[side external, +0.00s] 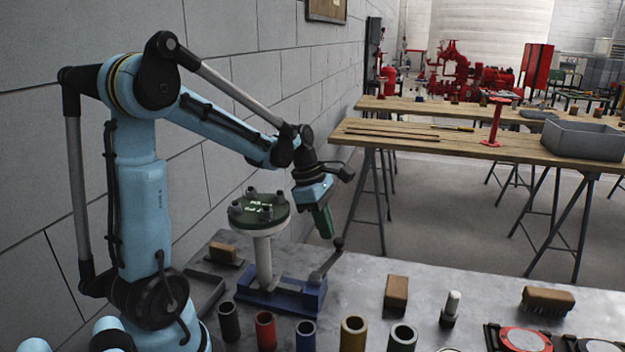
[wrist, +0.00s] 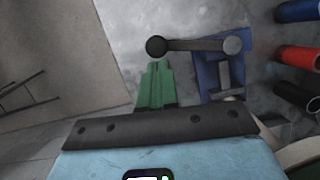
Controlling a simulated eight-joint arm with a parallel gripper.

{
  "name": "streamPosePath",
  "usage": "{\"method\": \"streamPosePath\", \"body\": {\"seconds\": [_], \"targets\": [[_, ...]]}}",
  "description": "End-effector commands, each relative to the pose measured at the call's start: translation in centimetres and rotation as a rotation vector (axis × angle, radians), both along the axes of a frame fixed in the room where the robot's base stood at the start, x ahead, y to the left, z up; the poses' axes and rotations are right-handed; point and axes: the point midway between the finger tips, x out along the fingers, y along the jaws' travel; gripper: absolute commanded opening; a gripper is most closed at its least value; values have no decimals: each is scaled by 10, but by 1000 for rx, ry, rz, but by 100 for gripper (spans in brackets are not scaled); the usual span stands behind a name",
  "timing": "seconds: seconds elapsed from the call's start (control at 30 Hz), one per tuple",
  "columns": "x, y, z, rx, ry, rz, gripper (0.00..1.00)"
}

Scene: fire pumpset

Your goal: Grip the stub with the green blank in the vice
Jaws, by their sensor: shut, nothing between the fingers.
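The stub (side external: 263,262) is a pale upright pipe with a round green blank (side external: 258,211) bolted on its top. Its lower end stands in the blue vice (side external: 285,297) on the metal bench; how tightly the jaws hold it I cannot tell. The vice handle (side external: 325,265) is a dark bar with round knobs, at the vice's right end; it also shows in the wrist view (wrist: 195,45). My gripper (side external: 328,236), with green fingers, is shut and empty. It points down close to the handle's upper knob; in the wrist view its fingertips (wrist: 157,66) appear just below one knob. Contact is unclear.
Several short sleeves, including a red one (side external: 265,331) and a yellow one (side external: 353,334), stand along the bench front. A wooden block (side external: 396,293) and a brush (side external: 547,299) lie to the right. A block wall (side external: 230,90) runs behind my arm.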

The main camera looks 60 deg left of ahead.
Motion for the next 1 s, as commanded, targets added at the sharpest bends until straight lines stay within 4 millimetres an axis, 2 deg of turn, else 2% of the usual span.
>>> {"method": "streamPosePath", "body": {"seconds": [0.3,1.0], "targets": [[1,0,0,0,-1,-16,0],[10,-9,0,-1,0,-263,0]]}}
